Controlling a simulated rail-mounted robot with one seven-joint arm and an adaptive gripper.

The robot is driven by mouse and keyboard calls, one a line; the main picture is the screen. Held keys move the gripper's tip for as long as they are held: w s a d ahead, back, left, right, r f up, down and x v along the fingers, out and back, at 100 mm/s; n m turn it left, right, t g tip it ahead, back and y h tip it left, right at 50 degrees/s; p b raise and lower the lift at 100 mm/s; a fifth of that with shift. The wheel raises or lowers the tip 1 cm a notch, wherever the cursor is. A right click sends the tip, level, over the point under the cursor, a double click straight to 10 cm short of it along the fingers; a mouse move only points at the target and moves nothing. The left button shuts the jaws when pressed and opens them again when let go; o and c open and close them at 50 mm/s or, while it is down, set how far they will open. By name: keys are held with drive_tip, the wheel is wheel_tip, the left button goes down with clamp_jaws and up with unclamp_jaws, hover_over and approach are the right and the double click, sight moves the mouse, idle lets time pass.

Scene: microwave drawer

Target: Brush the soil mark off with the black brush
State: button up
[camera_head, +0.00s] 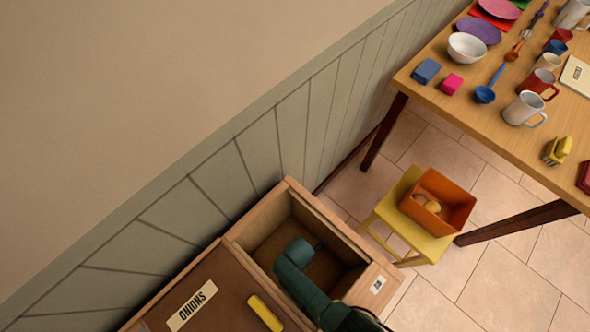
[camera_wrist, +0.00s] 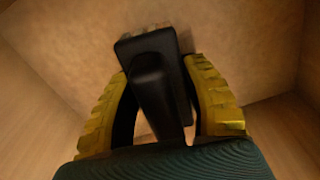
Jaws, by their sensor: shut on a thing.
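The black brush (camera_wrist: 152,75) is held between the yellow fingers of my gripper (camera_wrist: 158,72) in the wrist view. Its handle points back toward my wrist and its wide head faces away, with pale bristles (camera_wrist: 146,32) partly showing at the far edge. The brush is inside the open wooden drawer (camera_head: 237,243), over or against its brown floor (camera_wrist: 235,40); I cannot tell whether the bristles touch it. In the head view my arm reaches down into the drawer and hides the gripper. I cannot make out the soil mark; the brush may cover it.
Drawer walls stand close around my gripper. A brown surface beside the drawer carries an ONIONS label (camera_head: 191,305) and a yellow bar (camera_head: 265,313). To the right are a yellow stool (camera_head: 391,211) with an orange bin (camera_head: 453,205) and a wooden table (camera_head: 437,70) crowded with dishes.

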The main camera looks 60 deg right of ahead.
drive_tip(key=shift+s+d, duration=0.25)
drive_tip(key=shift+d, duration=0.25)
drive_tip(key=shift+s+d, duration=0.2)
drive_tip(key=shift+d, duration=0.3)
drive_tip(key=shift+s+a+r, duration=0.1)
drive_tip(key=shift+s, duration=0.1)
drive_tip(key=shift+s+a, duration=0.2)
drive_tip(key=shift+a, duration=0.1)
drive_tip(key=shift+w+a+p, duration=0.2)
drive_tip(key=shift+w+a, duration=0.1)
drive_tip(key=shift+a, duration=0.45)
drive_tip(key=shift+w+a+p, duration=0.2)
drive_tip(key=shift+w+a, duration=0.05)
drive_tip(key=shift+a, duration=0.45)
drive_tip(key=shift+w, duration=0.45)
drive_tip(key=shift+w+r, duration=0.2)
drive_tip(key=shift+w, duration=0.1)
drive_tip(key=shift+d, duration=0.15)
drive_tip(key=shift+s+d, duration=0.1)
drive_tip(key=shift+s, duration=0.05)
drive_tip(key=shift+s+f, duration=0.1)
drive_tip(key=shift+s, duration=0.45)
